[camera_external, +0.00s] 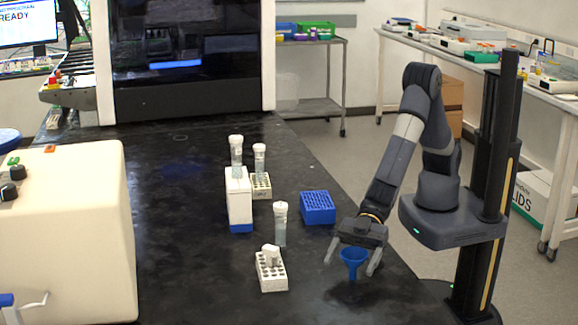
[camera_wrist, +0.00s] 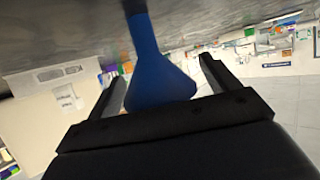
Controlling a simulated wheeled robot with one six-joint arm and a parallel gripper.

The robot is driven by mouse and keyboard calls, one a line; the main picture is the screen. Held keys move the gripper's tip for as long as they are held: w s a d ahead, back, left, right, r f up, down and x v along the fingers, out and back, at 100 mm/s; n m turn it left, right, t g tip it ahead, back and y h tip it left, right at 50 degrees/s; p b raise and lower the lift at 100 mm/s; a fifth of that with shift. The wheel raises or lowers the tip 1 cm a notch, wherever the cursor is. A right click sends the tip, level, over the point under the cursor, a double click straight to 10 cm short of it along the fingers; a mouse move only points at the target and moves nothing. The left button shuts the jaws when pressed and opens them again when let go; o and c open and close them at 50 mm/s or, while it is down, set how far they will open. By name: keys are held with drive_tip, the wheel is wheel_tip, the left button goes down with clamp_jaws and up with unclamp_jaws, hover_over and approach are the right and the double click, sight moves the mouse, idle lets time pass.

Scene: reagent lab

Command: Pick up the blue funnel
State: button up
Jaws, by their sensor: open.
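The blue funnel (camera_external: 353,258) is near the right edge of the black bench in the external view, upright with its wide mouth up. My gripper (camera_external: 352,266) is open, with one finger on each side of the funnel. In the wrist view the funnel (camera_wrist: 158,75) lies between the two fingers of my gripper (camera_wrist: 160,85), with visible gaps at both sides. That view is upside down, and the funnel's stem points to the top toward the bench surface. I cannot tell whether the stem touches the bench.
A blue tube rack (camera_external: 318,208) sits behind and left of my gripper. A white rack (camera_external: 271,272), a capped tube (camera_external: 280,224) and a white-and-blue box (camera_external: 239,200) stand further left. A cream machine (camera_external: 70,235) fills the left side. The bench between the white rack and my gripper is clear.

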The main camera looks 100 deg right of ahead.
drive_tip(key=shift+c, duration=0.4)
drive_tip(key=c, duration=1)
